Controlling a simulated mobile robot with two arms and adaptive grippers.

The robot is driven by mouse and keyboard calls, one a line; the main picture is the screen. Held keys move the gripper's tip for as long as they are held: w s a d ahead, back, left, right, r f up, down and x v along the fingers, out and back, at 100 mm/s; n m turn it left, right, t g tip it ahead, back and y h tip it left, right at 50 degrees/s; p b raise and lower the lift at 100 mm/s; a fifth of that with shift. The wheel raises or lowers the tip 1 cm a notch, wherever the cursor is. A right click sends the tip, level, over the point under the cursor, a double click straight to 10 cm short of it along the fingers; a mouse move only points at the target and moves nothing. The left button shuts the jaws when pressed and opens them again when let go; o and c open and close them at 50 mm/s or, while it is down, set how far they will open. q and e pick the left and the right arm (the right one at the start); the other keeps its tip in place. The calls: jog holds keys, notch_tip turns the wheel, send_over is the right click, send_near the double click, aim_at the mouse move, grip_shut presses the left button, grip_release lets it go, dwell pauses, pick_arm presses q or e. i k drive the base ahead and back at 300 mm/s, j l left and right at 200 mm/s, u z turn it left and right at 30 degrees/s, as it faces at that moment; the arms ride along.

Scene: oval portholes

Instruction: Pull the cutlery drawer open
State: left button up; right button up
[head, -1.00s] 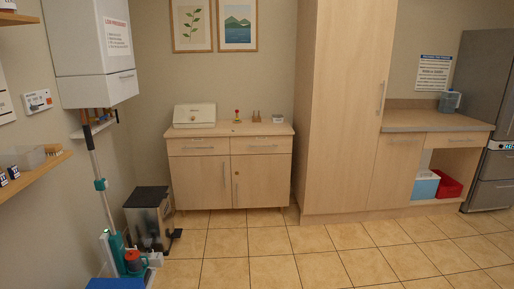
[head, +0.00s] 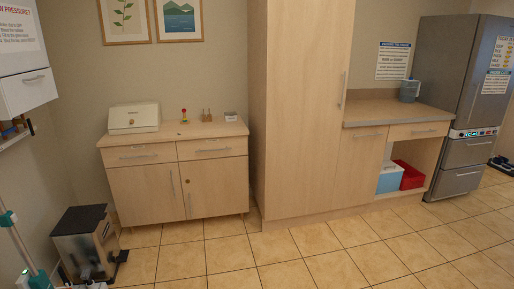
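A light wood sideboard (head: 150,192) stands against the back wall with two drawers above two doors. Its left drawer (head: 120,157) and right drawer (head: 232,150) are both shut, each with a bar handle. Another shut drawer (head: 435,130) sits under the worktop at the right. I cannot tell which of these is the cutlery drawer; no contents show and any markings are too small to read. Neither of my grippers is in view.
A tall cupboard (head: 300,110) stands right of the sideboard, and a grey fridge (head: 440,75) is at far right. A pedal bin (head: 85,240) stands on the floor at left. The tiled floor (head: 300,265) before the sideboard is clear.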

aim_at(211, 148)
jog(key=i+z, duration=0.2)
jog(key=i, duration=1.5)
